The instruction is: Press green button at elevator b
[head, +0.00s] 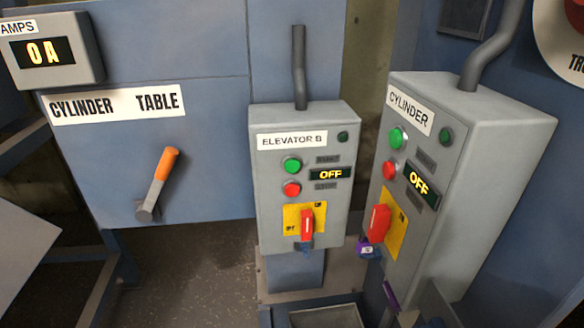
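The elevator B control box (265,222) is a grey box in the middle of the head view, labelled "ELEVATOR B". Its green button (292,165) is at the upper left of its face, below the label, and is unobstructed. A red button (292,189) sits directly under it. To their right a small display (331,174) reads "OFF". Below, a red switch handle (307,225) stands upright on a yellow plate. I see neither of my grippers in this view.
A similar box labelled "CYLINDER" (490,150) stands close on the right, with its own green button (398,138) and "OFF" display. On the left are an orange-handled lever (166,165) and an amps meter (50,50). Floor (195,270) shows below.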

